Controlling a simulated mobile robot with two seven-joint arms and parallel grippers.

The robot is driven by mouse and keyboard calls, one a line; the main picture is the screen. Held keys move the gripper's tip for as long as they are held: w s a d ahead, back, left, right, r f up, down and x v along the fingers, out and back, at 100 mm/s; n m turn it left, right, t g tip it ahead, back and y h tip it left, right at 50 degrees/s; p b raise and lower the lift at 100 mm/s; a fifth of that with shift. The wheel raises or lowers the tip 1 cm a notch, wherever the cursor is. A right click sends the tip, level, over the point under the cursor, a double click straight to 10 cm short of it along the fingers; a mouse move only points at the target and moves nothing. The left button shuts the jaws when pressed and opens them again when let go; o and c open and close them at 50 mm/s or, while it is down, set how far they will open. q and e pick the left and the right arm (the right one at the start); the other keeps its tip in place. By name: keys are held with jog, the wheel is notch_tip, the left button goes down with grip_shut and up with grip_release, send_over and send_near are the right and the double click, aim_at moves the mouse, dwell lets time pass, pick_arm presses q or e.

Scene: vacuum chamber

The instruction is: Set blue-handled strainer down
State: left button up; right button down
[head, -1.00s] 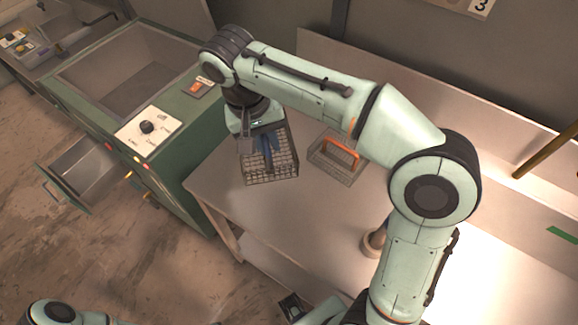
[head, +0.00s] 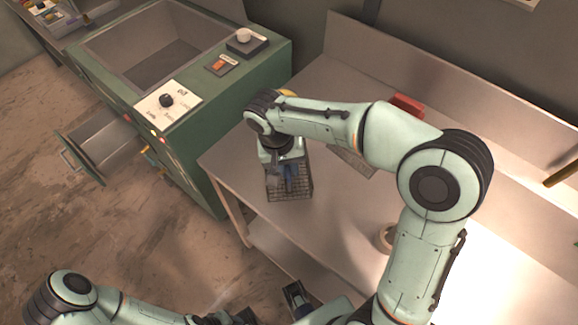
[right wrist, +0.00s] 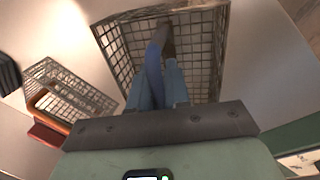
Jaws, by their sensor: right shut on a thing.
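The blue-handled strainer (head: 297,194) is a dark wire-mesh basket over the left end of the bench. It also shows in the right wrist view (right wrist: 205,50), its basket beyond the gripper and its blue handle rising toward me. My right gripper (head: 284,172) points down at the strainer and is shut on its handle. The arm's wrist hides part of the basket. I cannot tell whether the basket bottom touches the bench or hangs just above it.
The pale bench (head: 345,225) has free room in front. A second, orange-handled strainer (right wrist: 75,90) stands beside the held one, partly hidden by my arm in the head view. A red object (head: 407,104) lies behind it. A green machine (head: 200,175) with an open drawer (head: 92,150) stands left.

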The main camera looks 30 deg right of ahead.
jog(key=shift+f, duration=0.15)
jog(key=c, duration=1.1)
grip_release()
jog(key=shift+r, duration=0.5)
notch_tip(320, 180, up, 11)
jog(key=a+p, duration=0.2)
jog(key=shift+w, duration=0.45)
jog(key=shift+r, duration=0.1)
